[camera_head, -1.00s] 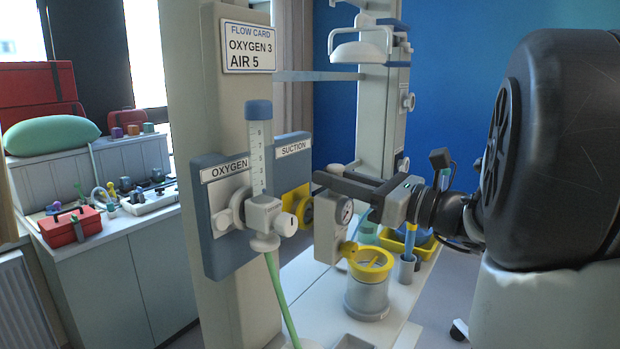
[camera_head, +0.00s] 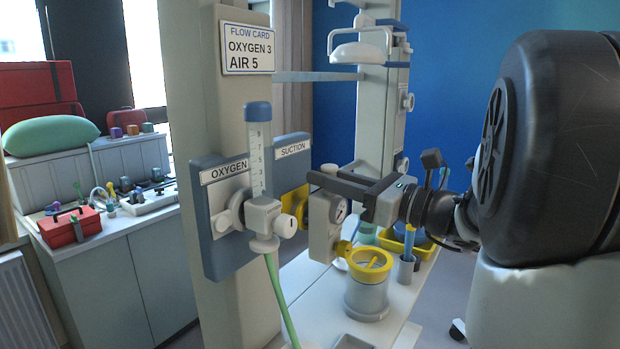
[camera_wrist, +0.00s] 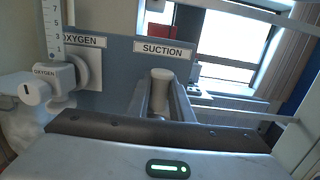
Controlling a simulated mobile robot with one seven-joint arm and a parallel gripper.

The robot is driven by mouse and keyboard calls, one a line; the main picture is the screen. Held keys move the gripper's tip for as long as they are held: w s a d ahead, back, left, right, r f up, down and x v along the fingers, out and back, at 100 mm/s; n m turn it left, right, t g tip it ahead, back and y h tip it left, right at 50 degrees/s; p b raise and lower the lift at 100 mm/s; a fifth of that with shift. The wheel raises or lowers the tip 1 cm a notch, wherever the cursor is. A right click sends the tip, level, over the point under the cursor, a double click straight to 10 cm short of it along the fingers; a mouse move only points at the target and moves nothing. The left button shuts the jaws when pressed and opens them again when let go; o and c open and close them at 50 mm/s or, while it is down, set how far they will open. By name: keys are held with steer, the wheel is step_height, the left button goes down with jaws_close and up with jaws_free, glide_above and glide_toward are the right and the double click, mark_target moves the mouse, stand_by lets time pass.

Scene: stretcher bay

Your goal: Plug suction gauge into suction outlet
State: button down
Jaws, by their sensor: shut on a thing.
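The suction gauge (camera_head: 326,228) is a pale block with a round dial and a yellow fitting low on it. My gripper (camera_head: 330,182) is shut on it near its top. In the wrist view my gripper (camera_wrist: 168,105) has a pale rounded part of the gauge (camera_wrist: 161,78) between its fingers. The suction outlet (camera_head: 293,203) is a yellow plate under the SUCTION label (camera_head: 293,149). The gauge is close in front of the outlet and partly overlaps it in the head view. I cannot tell whether they touch. In the wrist view the outlet is hidden.
The oxygen flowmeter (camera_head: 264,215) with its green tube stands just left of the suction outlet. A canister with a yellow rim (camera_head: 367,290) stands on the white surface below. A yellow tray (camera_head: 400,247) lies behind it.

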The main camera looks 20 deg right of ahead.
steer(key=shift+w+a, duration=0.1)
steer(key=shift+w, duration=0.1)
steer(key=c, duration=1)
jaws_free()
steer(key=shift+r+p+v, duration=0.25)
steer(key=shift+p+v, duration=0.1)
steer(key=shift+v, duration=1.55)
steer(key=shift+r+p+v, duration=0.2)
steer(key=shift+p+v, duration=0.15)
steer(key=shift+v, duration=1.5)
